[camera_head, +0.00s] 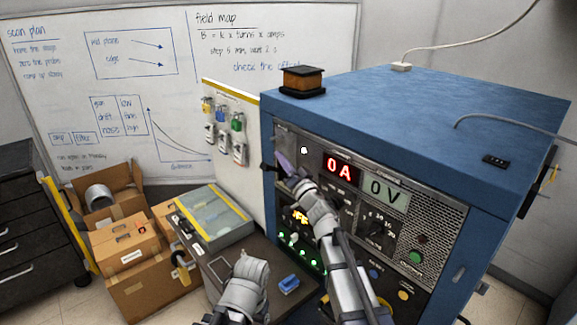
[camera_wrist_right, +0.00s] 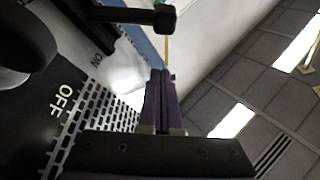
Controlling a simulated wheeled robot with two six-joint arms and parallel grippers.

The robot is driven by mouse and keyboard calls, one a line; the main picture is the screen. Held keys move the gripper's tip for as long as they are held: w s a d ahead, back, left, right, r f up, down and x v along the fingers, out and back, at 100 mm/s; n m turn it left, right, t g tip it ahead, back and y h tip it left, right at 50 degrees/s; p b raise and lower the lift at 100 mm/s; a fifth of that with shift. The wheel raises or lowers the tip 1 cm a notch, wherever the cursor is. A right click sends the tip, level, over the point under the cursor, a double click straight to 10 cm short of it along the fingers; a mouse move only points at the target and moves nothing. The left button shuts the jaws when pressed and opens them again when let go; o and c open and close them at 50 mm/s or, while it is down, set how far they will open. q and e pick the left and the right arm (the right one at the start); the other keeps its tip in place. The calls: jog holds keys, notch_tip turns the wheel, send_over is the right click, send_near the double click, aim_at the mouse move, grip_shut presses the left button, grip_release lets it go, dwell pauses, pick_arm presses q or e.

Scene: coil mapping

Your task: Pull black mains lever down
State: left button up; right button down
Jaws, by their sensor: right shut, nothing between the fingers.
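The black mains lever (camera_wrist_right: 125,14) shows in the right wrist view at the top, with its crossbar end beyond my fingertips. It lies nearer the ON marking (camera_wrist_right: 98,56) than the OFF marking (camera_wrist_right: 62,100). In the head view a dark bar, likely this lever (camera_head: 267,167), sticks out at the panel's left edge. My right gripper (camera_head: 283,163) is at the panel's upper left, close to the lever. In its wrist view the fingers (camera_wrist_right: 160,76) are shut together and empty; whether they touch the lever I cannot tell. My left arm shows low in the head view, its fingers out of sight.
A coil block (camera_head: 303,81) sits on top. A padlock board (camera_head: 226,120) stands left of it. A cart with a glass-lidded case (camera_head: 215,218) and cardboard boxes (camera_head: 125,245) are further left.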

aim_at(273, 169)
jog(key=shift+w+a+f+b, duration=0.3)
jog(key=shift+a+f+b, duration=0.35)
jog(key=shift+a+b, duration=0.1)
jog(key=shift+w+a+f+b, duration=0.3)
jog(key=shift+a+f+b, duration=0.35)
jog(key=shift+a+b, duration=0.1)
